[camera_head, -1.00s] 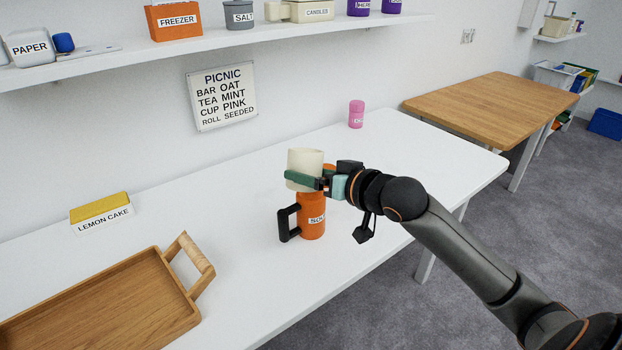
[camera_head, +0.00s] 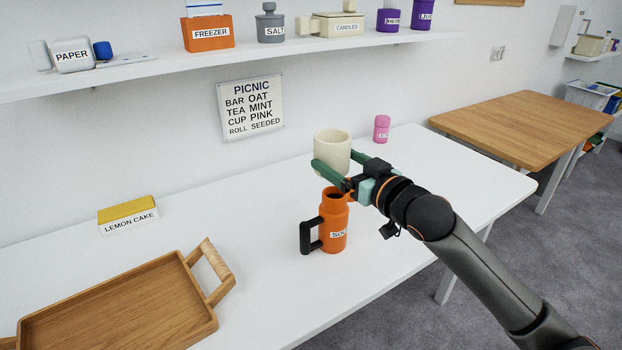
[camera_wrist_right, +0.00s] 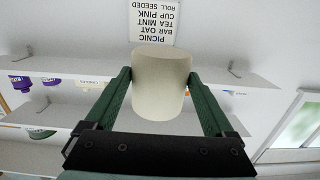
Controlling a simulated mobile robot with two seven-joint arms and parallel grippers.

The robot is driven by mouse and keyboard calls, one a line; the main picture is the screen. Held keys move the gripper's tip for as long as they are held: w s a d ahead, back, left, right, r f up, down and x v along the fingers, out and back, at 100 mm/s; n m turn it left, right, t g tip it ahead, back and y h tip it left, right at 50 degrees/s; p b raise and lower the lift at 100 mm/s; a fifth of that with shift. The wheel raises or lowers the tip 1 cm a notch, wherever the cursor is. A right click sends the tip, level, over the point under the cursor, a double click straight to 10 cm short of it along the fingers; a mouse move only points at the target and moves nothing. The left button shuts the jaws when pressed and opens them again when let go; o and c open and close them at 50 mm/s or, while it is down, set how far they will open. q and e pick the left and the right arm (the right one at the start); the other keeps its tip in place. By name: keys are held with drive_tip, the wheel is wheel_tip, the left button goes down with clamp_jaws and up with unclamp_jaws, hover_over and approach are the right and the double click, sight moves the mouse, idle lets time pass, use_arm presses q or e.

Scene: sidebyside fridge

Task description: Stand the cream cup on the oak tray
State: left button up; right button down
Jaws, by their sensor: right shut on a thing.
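The cream cup (camera_head: 332,150) is held upright between the green fingers of my right gripper (camera_head: 343,166), above the white table and behind the orange flask. In the right wrist view the cup (camera_wrist_right: 160,85) sits between both fingers of the gripper (camera_wrist_right: 160,95), touching or almost touching them. The oak tray (camera_head: 120,309) lies at the front left of the table, with a raised handle at its right end, and its visible floor is empty. The cup is well to the right of the tray. My left gripper is not in view.
An orange flask (camera_head: 334,224) with a black handle stands below the gripper, between cup and tray. A lemon cake box (camera_head: 128,216) stands behind the tray. A pink jar (camera_head: 382,130) is at the back. A wall shelf (camera_head: 130,77) with several containers hangs above.

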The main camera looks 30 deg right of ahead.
drive_tip(key=s+a+f+m+h+p, duration=0.1)
drive_tip(key=s+a+f+p, duration=0.2)
drive_tip(key=s+a+p, duration=0.6)
drive_tip(key=s+a, duration=0.3)
drive_tip(key=shift+s+a+h, duration=0.15)
drive_tip(key=shift+a+h, duration=0.15)
